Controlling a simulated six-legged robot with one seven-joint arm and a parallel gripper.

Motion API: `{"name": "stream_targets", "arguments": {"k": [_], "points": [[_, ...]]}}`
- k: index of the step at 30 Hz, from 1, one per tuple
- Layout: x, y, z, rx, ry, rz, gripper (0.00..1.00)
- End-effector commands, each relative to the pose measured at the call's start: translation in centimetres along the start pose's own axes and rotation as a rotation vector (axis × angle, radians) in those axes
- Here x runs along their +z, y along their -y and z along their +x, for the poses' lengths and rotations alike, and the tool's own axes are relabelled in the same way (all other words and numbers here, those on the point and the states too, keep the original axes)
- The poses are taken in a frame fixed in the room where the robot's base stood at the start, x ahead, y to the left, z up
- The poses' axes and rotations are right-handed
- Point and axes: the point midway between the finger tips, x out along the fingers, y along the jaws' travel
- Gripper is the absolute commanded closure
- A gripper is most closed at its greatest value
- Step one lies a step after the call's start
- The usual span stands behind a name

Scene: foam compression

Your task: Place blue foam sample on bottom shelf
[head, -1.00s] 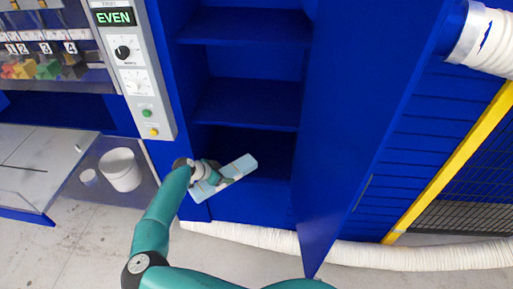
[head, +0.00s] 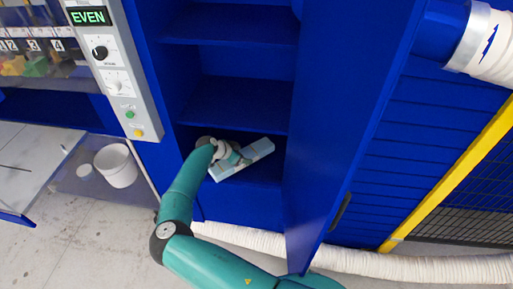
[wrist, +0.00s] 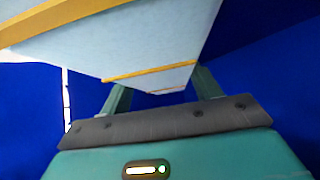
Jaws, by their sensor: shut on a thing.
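The light blue foam sample (head: 260,150) is a long block in my gripper (head: 232,158), at the opening of the bottom shelf (head: 190,135) of the blue cabinet. It lies slanted, its right end higher in the head view. In the wrist view the foam (wrist: 150,45) fills the upper middle, with yellow-orange bands across it. The two teal fingers (wrist: 160,95) close on it from both sides. The foam hides the fingertips. I cannot tell whether the foam touches the shelf floor.
The open blue cabinet door (head: 345,110) stands close on the right. Upper shelves (head: 235,100) look empty. A control panel (head: 110,70) reading EVEN is at the left, with a white bucket (head: 117,166) below. A white hose (head: 370,257) runs along the floor.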

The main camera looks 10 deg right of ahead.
Motion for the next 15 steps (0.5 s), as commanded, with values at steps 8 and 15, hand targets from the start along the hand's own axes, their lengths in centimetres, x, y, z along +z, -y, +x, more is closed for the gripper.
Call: {"name": "stream_targets", "arguments": {"k": [8,15], "points": [[-4.9,1.8,4.9,0.002,0.000,0.002,0.62],[-6.9,2.7,7.1,0.000,0.001,0.000,0.62]]}}
